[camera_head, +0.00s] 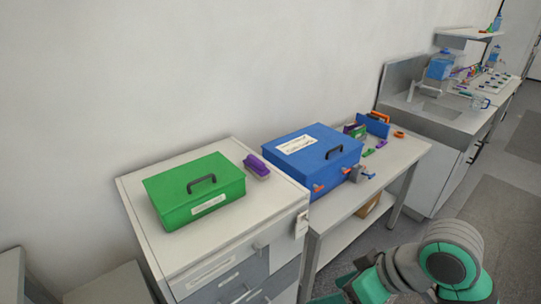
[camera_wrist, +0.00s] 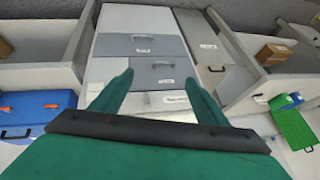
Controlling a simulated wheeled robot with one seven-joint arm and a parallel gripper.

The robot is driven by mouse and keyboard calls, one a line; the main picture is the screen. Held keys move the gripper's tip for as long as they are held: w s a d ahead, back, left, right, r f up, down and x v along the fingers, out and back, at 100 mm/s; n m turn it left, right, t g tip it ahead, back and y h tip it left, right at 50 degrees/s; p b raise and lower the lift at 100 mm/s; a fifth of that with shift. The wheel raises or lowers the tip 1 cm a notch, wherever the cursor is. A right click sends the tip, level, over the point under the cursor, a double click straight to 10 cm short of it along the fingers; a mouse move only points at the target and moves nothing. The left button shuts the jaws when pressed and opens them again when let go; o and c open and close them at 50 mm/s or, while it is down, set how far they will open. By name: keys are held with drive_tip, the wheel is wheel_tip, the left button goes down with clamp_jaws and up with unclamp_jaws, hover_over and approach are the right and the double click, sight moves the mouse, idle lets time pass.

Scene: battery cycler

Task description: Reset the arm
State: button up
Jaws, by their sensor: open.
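My arm (camera_head: 447,260) reaches in at the lower right of the head view, in front of the benches. My gripper (camera_wrist: 158,76) shows in the wrist view with its two green fingers apart and nothing between them. Beyond the fingers is a grey drawer cabinet (camera_wrist: 140,45) with handles and labels. In the head view the fingertips are cut off or hidden at the bottom edge.
A green handled box (camera_head: 195,190) and a purple item (camera_head: 257,166) sit on the white cabinet top. A blue labelled box (camera_head: 310,155) stands on the bench, with small coloured items (camera_head: 372,127) right of it. Grey floor (camera_head: 480,190) is open at the right.

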drive_tip(key=w+a+r+m+t+y, duration=0.3)
drive_tip(key=w+a+t+y, duration=0.35)
drive_tip(key=w+a, duration=0.7)
wheel_tip(320, 180, down, 6)
drive_tip(key=w+a+m+t+h, duration=0.1)
drive_tip(key=a+m+t+h, duration=0.25)
drive_tip(key=m+t, duration=0.35)
drive_tip(key=s+d+f+m+h, duration=0.1)
drive_tip(key=s+f+m+h, duration=0.3)
drive_tip(key=s+f+h, duration=0.95)
drive_tip(key=s+d+f+n+y, duration=0.1)
drive_tip(key=s+f+n+y, duration=0.1)
drive_tip(key=s, duration=0.9)
drive_tip(key=s+d+f+n+g+y, duration=0.1)
drive_tip(key=s+d+f+n+y, duration=0.1)
drive_tip(key=s, duration=0.9)
drive_tip(key=shift+s+f+n+y, duration=0.2)
drive_tip(key=shift+f+n+y, duration=0.25)
drive_tip(key=shift+n, duration=0.95)
drive_tip(key=shift+s, duration=0.1)
